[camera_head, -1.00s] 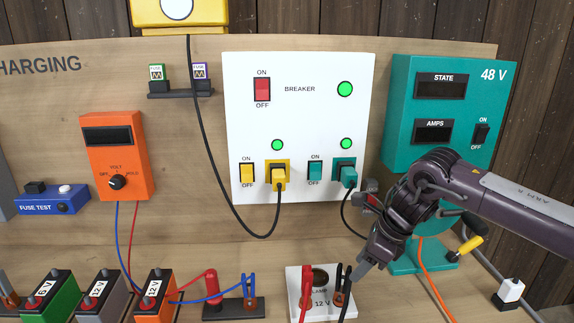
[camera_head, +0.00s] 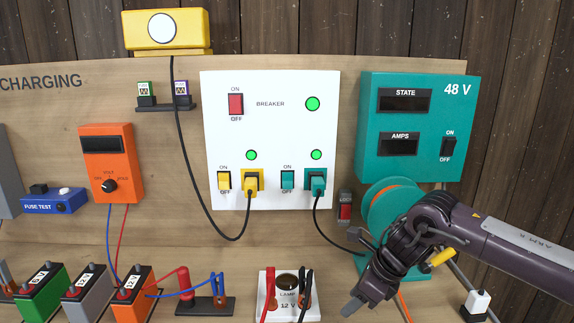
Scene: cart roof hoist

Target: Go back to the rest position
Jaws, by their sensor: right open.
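My right gripper (camera_head: 357,297) is at the lower right, pointing down and left, in front of the teal cable reel. It stands just right of the white lamp block (camera_head: 289,311) and looks apart from it. Its jaws are open and I see nothing held in them. My right arm comes in from the right edge and hides part of the reel (camera_head: 392,205). My left gripper is out of view.
A white breaker panel (camera_head: 270,140) with plugged yellow and teal leads stands at the back. An orange meter (camera_head: 110,165), a fuse test box (camera_head: 53,202) and several batteries (camera_head: 133,293) stand to the left.

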